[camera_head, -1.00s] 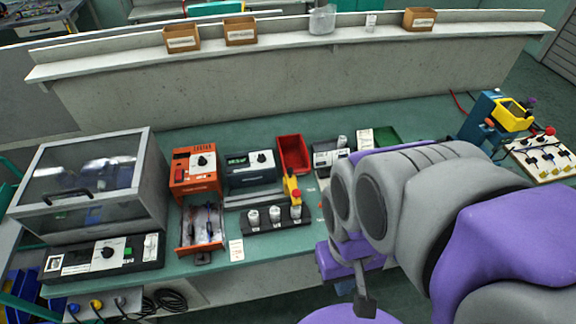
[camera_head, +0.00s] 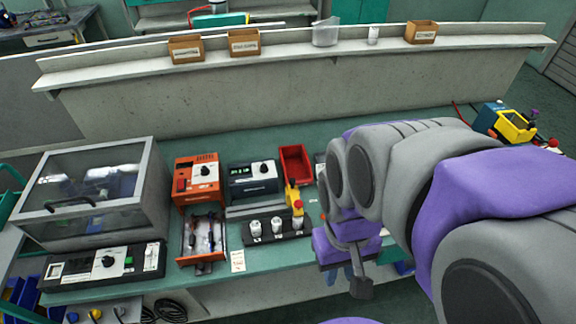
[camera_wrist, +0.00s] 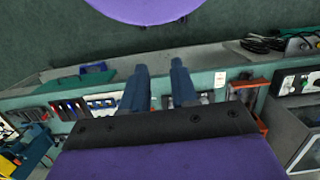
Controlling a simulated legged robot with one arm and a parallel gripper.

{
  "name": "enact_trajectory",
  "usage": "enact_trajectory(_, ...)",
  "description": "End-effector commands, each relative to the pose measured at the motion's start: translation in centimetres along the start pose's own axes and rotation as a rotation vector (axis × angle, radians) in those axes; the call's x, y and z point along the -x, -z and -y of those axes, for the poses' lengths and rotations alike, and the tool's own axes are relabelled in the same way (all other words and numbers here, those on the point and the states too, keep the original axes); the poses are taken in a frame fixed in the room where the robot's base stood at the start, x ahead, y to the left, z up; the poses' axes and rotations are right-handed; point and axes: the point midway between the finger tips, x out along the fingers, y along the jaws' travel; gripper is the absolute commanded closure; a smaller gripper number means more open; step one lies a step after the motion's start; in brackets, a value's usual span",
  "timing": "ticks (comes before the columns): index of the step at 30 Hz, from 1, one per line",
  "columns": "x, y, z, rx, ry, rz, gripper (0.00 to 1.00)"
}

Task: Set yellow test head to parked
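The yellow head cannot be made out in the wrist view.
A red bin (camera_head: 296,165) lies behind. A blue and yellow station (camera_head: 513,124) is far right. My arm hides the bench's right part.

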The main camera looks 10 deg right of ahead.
Motion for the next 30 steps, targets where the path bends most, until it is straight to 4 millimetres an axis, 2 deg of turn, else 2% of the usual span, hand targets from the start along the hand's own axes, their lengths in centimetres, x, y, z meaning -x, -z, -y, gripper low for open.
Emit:
enact_trajectory(1,0.5,1.8,-0.1,0.01,0.0,0.0,0.67)
enact_trajectory(6,2.5,7.8,-0.3,0.048,-0.002,-0.023,0.52)
enact_trajectory(14,4.3,17.3,-0.7,0.113,-0.008,-0.061,0.52)
enact_trajectory(24,4.3,29.2,-1.1,0.205,-0.018,-0.103,0.52)
enact_trajectory(30,3.4,35.1,-1.2,0.257,-0.023,-0.129,0.52)
